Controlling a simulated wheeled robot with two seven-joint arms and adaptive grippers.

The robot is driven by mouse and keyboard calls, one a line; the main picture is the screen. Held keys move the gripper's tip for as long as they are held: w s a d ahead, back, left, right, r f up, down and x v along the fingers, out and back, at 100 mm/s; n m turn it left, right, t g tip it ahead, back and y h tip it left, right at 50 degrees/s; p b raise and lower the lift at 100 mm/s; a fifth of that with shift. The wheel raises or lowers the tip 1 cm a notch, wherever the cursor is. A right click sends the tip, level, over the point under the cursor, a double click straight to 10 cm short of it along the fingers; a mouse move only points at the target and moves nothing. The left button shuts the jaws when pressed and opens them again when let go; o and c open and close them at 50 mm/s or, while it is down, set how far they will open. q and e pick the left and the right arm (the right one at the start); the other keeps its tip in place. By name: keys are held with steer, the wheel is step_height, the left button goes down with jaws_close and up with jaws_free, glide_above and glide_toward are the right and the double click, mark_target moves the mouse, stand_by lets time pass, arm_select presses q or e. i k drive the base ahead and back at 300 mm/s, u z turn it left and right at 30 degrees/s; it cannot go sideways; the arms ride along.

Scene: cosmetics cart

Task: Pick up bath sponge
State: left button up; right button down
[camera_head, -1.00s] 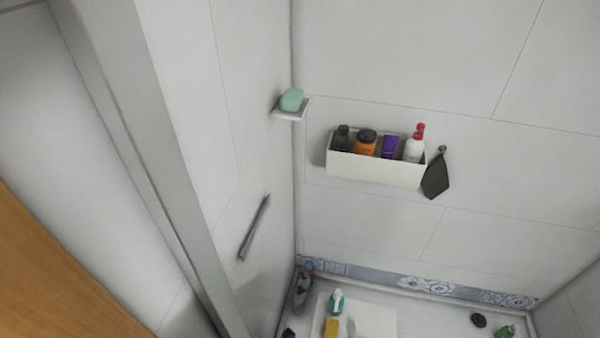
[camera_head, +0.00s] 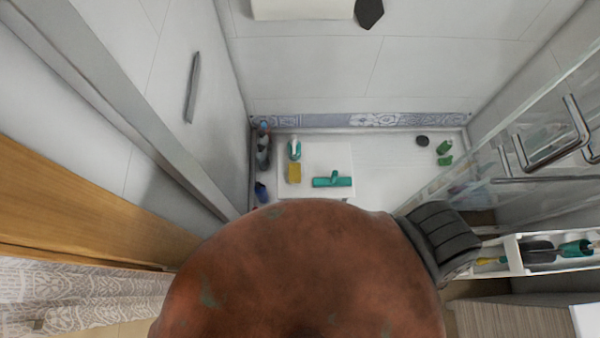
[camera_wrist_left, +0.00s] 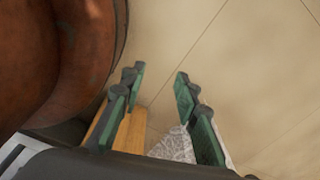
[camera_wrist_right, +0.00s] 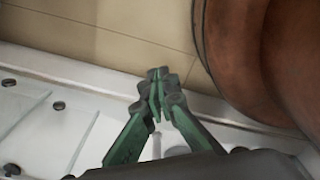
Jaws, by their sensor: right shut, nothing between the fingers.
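A yellow block (camera_head: 294,173), which may be the bath sponge, sits on a white square panel (camera_head: 312,150) on the shower floor in the head view. It stands beside a teal and white bottle (camera_head: 294,149). A green squeegee-like tool (camera_head: 333,180) lies to its right. My left gripper (camera_wrist_left: 160,76) is open and empty over the beige tiled floor in the left wrist view. My right gripper (camera_wrist_right: 158,78) is shut and empty, above a white ledge in the right wrist view. Neither gripper shows in the head view, and both are away from the yellow block.
My reddish-brown body fills the bottom of the head view. Glass panels with a metal handle (camera_head: 560,150) stand at the right. Dark bottles (camera_head: 262,152) line the left corner; a dark round item (camera_head: 422,140) and green items (camera_head: 444,151) lie at the right. A white shelf (camera_head: 516,254) holds several items.

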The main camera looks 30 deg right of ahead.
mark_target(294, 170)
steer(key=k, duration=0.9)
steer(key=u, duration=0.5)
steer(key=i, duration=0.7)
steer(key=z, duration=1.3)
